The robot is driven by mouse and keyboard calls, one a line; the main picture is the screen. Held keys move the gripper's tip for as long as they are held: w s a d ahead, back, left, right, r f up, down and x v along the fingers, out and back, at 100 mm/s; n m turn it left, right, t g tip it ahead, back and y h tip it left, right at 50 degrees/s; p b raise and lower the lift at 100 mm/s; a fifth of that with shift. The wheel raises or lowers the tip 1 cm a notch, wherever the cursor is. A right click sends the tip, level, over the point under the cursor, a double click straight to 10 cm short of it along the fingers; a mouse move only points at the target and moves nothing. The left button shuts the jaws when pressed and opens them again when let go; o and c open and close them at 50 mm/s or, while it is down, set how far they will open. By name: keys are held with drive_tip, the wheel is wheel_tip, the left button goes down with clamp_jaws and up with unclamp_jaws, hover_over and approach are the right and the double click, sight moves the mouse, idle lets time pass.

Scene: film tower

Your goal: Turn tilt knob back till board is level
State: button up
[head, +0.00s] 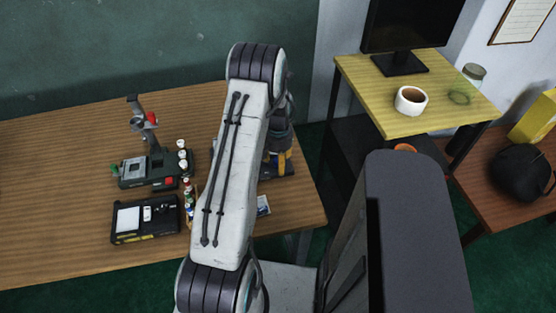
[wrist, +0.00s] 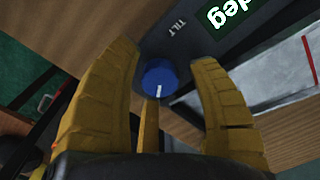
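In the wrist view a round blue knob (wrist: 160,77) with a white pointer line sits on a dark panel (wrist: 185,50) lettered TILT. A green readout (wrist: 228,12) is partly cut off; only "deg" shows, so the angle cannot be read. My gripper (wrist: 163,62) is open, with yellow fingers apart on both sides of the knob and a thinner yellow finger below it. I cannot tell whether any finger touches the knob. In the head view my gripper (head: 282,160) is low at the table's right end, mostly hidden by my arm. No board can be made out clearly.
The wooden table (head: 70,250) also holds a green-based device (head: 150,172), a black box with a white panel (head: 145,219) and small bottles (head: 187,190). A yellow side table (head: 455,95) at right carries a monitor (head: 410,25) and a mug (head: 411,101).

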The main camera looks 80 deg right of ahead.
clamp_jaws()
idle(0.3)
drive_tip(key=shift+n+b, duration=0.3)
drive_tip(key=shift+b, duration=0.05)
drive_tip(key=shift+f+n+b, duration=0.15)
drive_tip(key=shift+n+b, duration=0.4)
drive_tip(key=shift+n, duration=0.05)
drive_tip(key=n+b, duration=0.2)
drive_tip(key=shift+n, duration=0.3)
drive_tip(key=n+b, duration=0.2)
drive_tip(key=n, duration=0.4)
drive_tip(key=shift+a+b, duration=0.1)
drive_tip(key=shift+b, duration=0.25)
drive_tip(key=shift+n, duration=0.3)
